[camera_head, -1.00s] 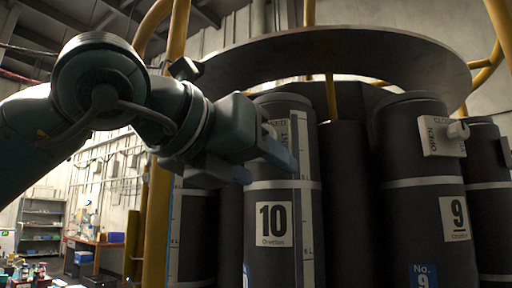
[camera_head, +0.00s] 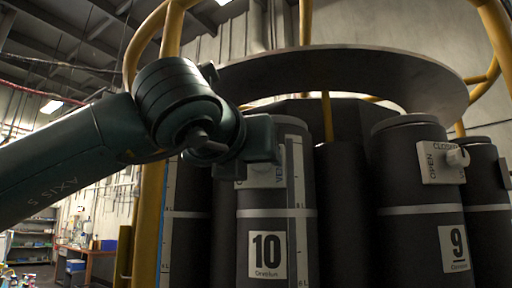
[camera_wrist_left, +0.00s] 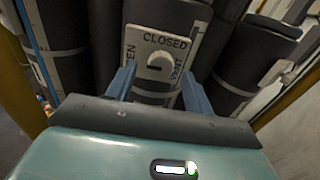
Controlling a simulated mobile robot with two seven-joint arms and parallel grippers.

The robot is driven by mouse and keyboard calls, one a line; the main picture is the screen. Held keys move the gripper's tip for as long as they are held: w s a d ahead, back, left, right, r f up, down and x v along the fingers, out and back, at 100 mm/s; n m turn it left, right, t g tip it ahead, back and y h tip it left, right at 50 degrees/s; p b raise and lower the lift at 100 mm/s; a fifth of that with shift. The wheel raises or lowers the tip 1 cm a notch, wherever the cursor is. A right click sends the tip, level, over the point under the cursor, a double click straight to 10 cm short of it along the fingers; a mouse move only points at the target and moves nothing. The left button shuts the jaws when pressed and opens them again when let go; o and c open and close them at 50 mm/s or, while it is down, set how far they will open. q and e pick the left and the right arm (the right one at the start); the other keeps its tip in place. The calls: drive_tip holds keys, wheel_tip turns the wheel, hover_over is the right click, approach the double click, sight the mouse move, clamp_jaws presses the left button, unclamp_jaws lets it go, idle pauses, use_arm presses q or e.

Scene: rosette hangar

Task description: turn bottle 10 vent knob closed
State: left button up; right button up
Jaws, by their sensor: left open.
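Bottle 10 (camera_head: 277,225) is a dark cylinder with a pale band and a "10" label. Its white vent plate (camera_wrist_left: 168,43) reads CLOSED at the top, with side lettering partly covered. The vent knob (camera_wrist_left: 158,62) is a pale round knob whose bar lies roughly crosswise in the left wrist view. My left gripper (camera_wrist_left: 157,73) is open, its two blue fingers to either side of the knob, with visible gaps. In the head view my left gripper (camera_head: 264,146) covers part of the plate and hides the knob. My right gripper is not in view.
Bottle 9 (camera_head: 424,190) stands to the right with its own white valve plate (camera_head: 440,163). A wide grey ring (camera_head: 350,75) hangs above the bottles. Yellow posts (camera_head: 152,225) frame the rack. Shelving (camera_head: 30,245) stands far back left.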

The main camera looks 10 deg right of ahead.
use_arm(q)
drive_tip(key=shift+x, duration=1)
drive_tip(key=c, duration=1)
